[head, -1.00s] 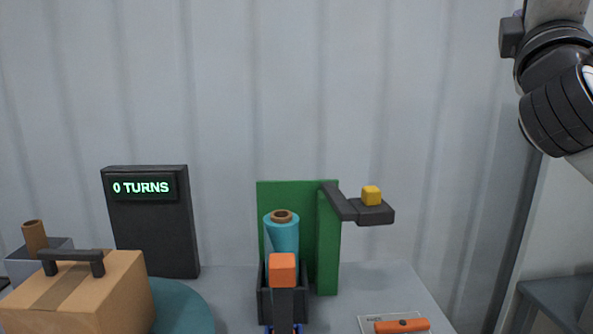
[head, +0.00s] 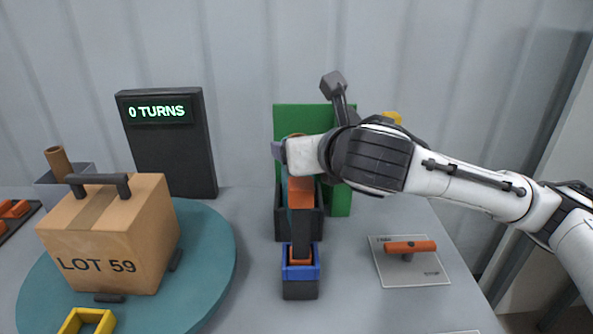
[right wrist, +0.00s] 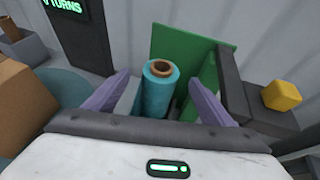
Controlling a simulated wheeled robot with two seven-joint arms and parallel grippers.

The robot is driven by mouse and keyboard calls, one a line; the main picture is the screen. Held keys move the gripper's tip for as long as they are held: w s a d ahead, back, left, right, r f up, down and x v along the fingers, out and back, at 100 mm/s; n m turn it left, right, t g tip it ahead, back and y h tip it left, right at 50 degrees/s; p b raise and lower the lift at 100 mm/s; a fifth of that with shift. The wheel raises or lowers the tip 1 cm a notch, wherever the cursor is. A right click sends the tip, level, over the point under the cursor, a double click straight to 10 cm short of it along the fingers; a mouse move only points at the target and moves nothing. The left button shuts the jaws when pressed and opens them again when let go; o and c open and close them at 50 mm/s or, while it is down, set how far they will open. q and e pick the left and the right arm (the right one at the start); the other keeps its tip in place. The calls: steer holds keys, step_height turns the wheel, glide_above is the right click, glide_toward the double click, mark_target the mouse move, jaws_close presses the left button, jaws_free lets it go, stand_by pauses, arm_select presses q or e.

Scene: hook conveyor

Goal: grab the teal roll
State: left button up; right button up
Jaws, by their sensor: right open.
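The teal roll (right wrist: 158,90) stands upright with its brown core on top, in front of the green panel (right wrist: 190,55). In the head view it is mostly hidden behind my right arm and an orange-topped dark post (head: 301,195); it sits in a dark holder (head: 284,222). My right gripper (right wrist: 158,92) is open, its two purple fingers on either side of the roll in the right wrist view, apart from it as far as I can tell. In the head view the right gripper (head: 279,150) is at the roll's upper end. My left gripper is not in view.
A yellow cube (right wrist: 281,95) rests on a dark arm (right wrist: 255,112) right of the roll. A cardboard box (head: 110,235) stands on a teal turntable (head: 215,250) at left. A black display (head: 170,150) reads 0 TURNS. An orange handle (head: 410,246) lies on a plate at right.

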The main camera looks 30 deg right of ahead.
steer(key=x, duration=0.7)
steer(key=shift+w+d+f, duration=0.1)
steer(key=shift+d+f, duration=0.05)
steer(key=shift+f, duration=0.05)
jaws_close()
steer(key=shift+r, duration=0.2)
